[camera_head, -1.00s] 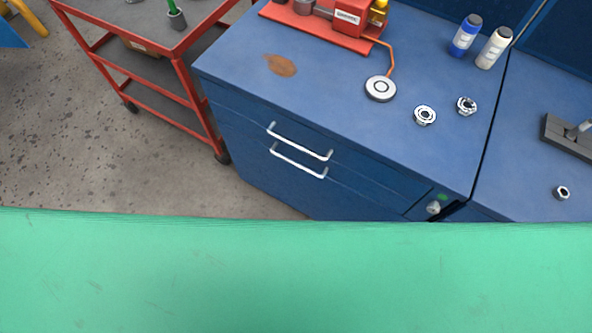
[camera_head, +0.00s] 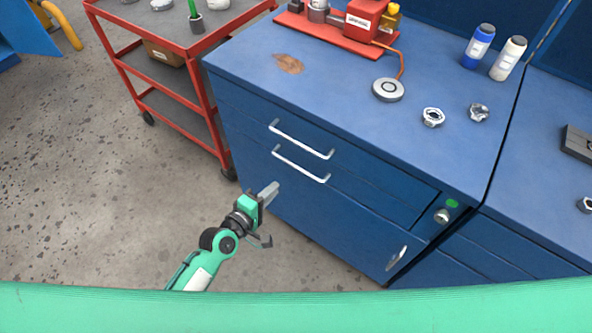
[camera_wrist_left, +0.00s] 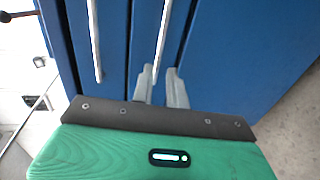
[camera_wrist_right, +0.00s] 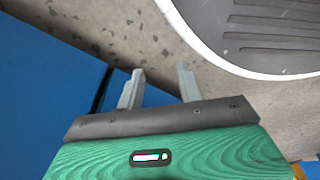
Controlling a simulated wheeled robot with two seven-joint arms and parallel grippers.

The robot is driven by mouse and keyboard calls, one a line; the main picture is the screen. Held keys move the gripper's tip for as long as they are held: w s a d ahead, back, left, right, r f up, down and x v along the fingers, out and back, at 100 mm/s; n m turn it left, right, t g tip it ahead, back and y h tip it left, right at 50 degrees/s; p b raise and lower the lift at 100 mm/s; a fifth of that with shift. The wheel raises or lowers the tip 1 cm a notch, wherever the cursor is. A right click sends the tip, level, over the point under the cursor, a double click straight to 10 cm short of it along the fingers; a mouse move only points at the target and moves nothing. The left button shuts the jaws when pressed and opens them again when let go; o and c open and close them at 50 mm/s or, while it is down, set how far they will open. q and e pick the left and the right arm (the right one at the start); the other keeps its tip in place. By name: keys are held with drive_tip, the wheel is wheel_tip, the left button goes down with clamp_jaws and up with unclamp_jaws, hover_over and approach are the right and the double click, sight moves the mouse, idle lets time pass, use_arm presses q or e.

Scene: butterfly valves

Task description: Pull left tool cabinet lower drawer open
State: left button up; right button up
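The blue left tool cabinet (camera_head: 330,215) has two drawers with white bar handles, both closed. The lower drawer handle (camera_head: 300,163) sits just below the upper drawer handle (camera_head: 301,139). My left gripper (camera_head: 268,193) is in front of the cabinet, below and left of the lower handle's left end. In the left wrist view its fingers (camera_wrist_left: 160,80) are apart, and the lower handle (camera_wrist_left: 163,35) lines up with the gap between them; contact cannot be told. My right gripper (camera_wrist_right: 159,85) is open and empty, seen only in its wrist view, with floor beyond it.
A red cart (camera_head: 180,85) stands left of the cabinet. On the cabinet top are a red device (camera_head: 362,18), a round puck (camera_head: 388,89), metal valve parts (camera_head: 433,117) and two bottles (camera_head: 478,46). The floor (camera_head: 110,200) in front is clear.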

sight(297, 166)
use_arm(q)
drive_tip(key=x, duration=1.2)
drive_tip(key=shift+w+d+f, duration=0.1)
drive_tip(key=shift+w+d, duration=0.05)
clamp_jaws()
